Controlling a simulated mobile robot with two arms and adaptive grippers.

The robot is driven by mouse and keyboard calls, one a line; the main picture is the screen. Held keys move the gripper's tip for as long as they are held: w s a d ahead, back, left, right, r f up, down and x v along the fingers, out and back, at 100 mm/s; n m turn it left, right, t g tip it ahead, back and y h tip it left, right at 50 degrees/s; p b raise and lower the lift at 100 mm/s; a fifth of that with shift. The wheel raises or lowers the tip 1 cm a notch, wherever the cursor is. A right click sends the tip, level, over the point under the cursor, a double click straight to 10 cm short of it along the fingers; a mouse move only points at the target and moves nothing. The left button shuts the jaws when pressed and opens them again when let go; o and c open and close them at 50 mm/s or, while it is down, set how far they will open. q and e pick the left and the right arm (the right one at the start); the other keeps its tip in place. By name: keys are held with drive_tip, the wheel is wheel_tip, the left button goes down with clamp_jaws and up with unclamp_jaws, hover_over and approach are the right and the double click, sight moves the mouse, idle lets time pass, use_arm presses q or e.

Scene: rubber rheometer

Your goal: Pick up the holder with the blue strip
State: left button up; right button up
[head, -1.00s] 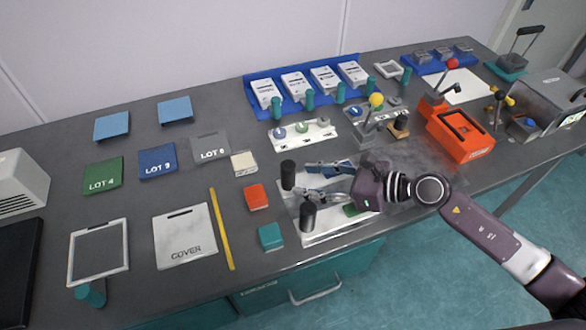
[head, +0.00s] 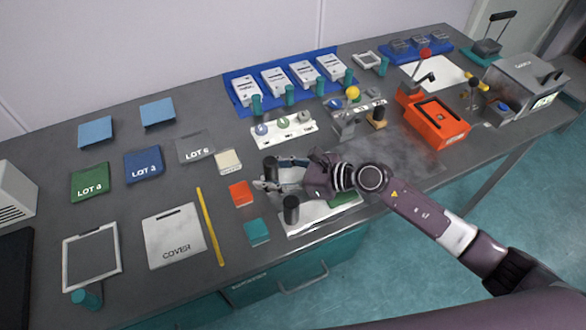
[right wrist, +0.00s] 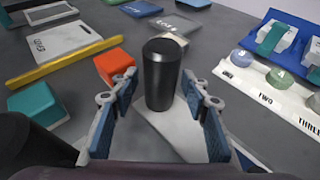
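Several white holders with teal handles stand on a blue mat (head: 297,97) at the back; one is the second from left (head: 278,80). I cannot make out a blue strip on any of them. My right gripper (head: 268,176) is at the front of the bench, well away from them, over a white plate with black posts. In the right wrist view its blue-padded fingers (right wrist: 160,105) are open, one on each side of an upright black post (right wrist: 161,72), with gaps visible. The front black post (head: 291,210) stands beside the gripper. My left gripper is out of view.
A white rack with round knobs (head: 284,130) lies between my right gripper and the holders. An orange box (head: 436,123) and lever devices are to the right. A red block (head: 240,194) and a teal block (head: 256,231) lie to the left.

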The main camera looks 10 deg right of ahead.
drive_tip(key=c, duration=0.5)
clamp_jaws()
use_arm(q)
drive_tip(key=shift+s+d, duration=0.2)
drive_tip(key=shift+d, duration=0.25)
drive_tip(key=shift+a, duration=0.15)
use_arm(e)
drive_tip(key=shift+r, duration=0.1)
